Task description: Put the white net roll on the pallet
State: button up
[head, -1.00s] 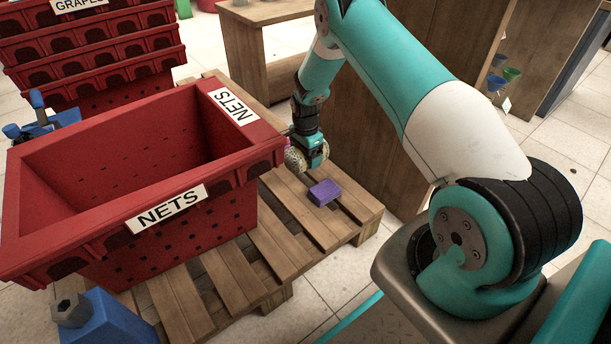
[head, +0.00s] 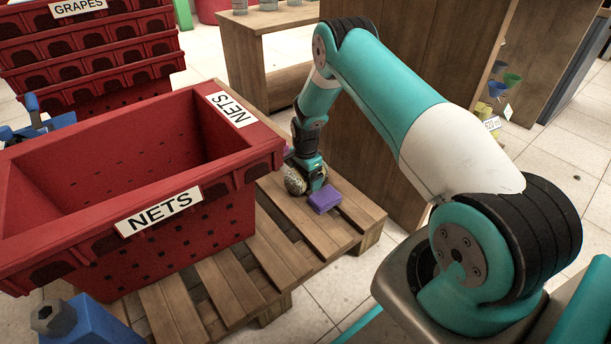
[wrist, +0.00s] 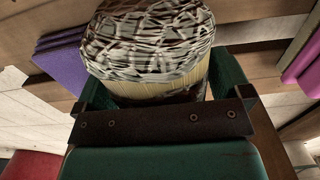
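The white net roll (wrist: 150,40) sits between the fingers of my gripper (wrist: 155,95) in the wrist view, with white netting wound around a tan core. In the head view the net roll (head: 294,180) is low at the pallet's boards, beside the red NETS crate. My gripper (head: 308,180) is shut on it. The roll looks level with the pallet (head: 285,240), but I cannot tell for sure whether its underside touches the boards.
A purple block (head: 325,200) lies on the pallet just right of the roll; it also shows in the wrist view (wrist: 62,55). A magenta thing (wrist: 300,62) is on the other side. The red NETS crate (head: 215,165) fills the pallet's left. A wooden cabinet (head: 375,150) stands behind.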

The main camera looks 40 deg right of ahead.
jog(key=shift+r, duration=0.1)
notch_tip(320, 180, up, 12)
jog(key=p, duration=0.6)
jog(key=shift+r, duration=0.1)
jog(key=shift+s, duration=0.1)
